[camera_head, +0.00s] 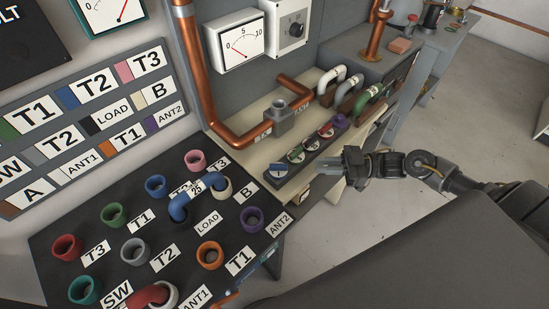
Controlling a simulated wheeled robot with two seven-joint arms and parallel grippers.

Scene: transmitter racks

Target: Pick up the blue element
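My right gripper (347,164) is to the right of the holder, apart from the blue element, and points left toward the row. Nothing shows in it, and its finger gap is too small to make out. A larger blue U-shaped link (189,197) joins two sockets on the black panel. My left gripper is not in view.
The black patch panel (180,250) with colored sockets is at the lower left. Copper pipes (190,60) and a meter (237,42) are behind the ledge. Metal equipment with U-shaped pipes (345,75) stands beyond the holder. Open floor (460,110) lies to the right.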

